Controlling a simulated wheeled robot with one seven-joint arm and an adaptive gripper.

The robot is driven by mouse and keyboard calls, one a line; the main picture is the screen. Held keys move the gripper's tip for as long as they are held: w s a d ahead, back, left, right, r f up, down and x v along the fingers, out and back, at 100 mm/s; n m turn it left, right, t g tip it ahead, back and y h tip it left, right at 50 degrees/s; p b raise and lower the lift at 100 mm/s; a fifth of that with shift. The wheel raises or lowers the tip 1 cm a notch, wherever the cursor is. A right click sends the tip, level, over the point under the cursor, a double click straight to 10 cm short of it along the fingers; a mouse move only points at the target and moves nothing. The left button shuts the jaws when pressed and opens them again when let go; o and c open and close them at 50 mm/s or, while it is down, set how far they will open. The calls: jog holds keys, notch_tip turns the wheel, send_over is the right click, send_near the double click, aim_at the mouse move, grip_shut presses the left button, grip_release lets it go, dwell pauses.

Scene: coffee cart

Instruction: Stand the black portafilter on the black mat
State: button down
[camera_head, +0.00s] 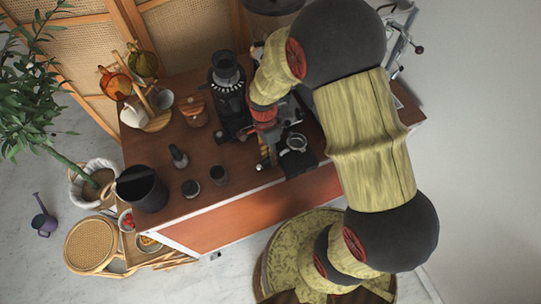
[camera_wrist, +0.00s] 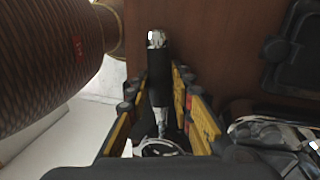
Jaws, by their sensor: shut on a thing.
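My gripper (camera_wrist: 157,88) is shut on the black portafilter (camera_wrist: 158,62); its yellow-and-black fingers lie on both sides of the dark handle. The handle's silver end points away, and a metal ring shows near the palm. In the head view my gripper (camera_head: 265,148) is over the counter's front edge area, left of the black mat (camera_head: 301,166). The held portafilter is mostly hidden there by my gripper. A round metal-rimmed piece (camera_head: 296,142) sits on or by the mat. I cannot tell whether the held portafilter touches the counter.
The wooden counter (camera_head: 205,150) holds a grinder (camera_head: 227,75) behind my gripper. A small dark cup (camera_head: 218,174), a dark jar (camera_head: 191,188) and a tamper-like piece (camera_head: 178,156) stand to the left. A black bin (camera_head: 141,188) is at the left end.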

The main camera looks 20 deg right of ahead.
jog(key=shift+f, duration=0.1)
jog(key=c, duration=1.5)
grip_release()
jog(key=r, duration=0.4)
jog(key=w+r, duration=0.1)
jog(key=r, duration=0.3)
jog(key=w+r, duration=0.1)
jog(key=r, duration=0.2)
jog(key=shift+w+r, duration=0.15)
jog(key=shift+r, duration=0.25)
jog(key=s+r+n+t+b, duration=0.2)
jog(key=s+r+n, duration=0.2)
jog(key=r+n, duration=0.1)
jog(key=s+r+n+t+b, duration=0.3)
jog(key=s+r+n, duration=0.1)
jog(key=s+n, duration=0.1)
jog(key=s+r+n+t+b, duration=0.2)
jog(key=s+r+n, duration=0.3)
jog(key=n, duration=0.1)
jog(key=shift+d+r+n+t+b, duration=0.1)
jog(key=shift+r+n+t+b, duration=0.2)
jog(key=shift+n+t, duration=0.1)
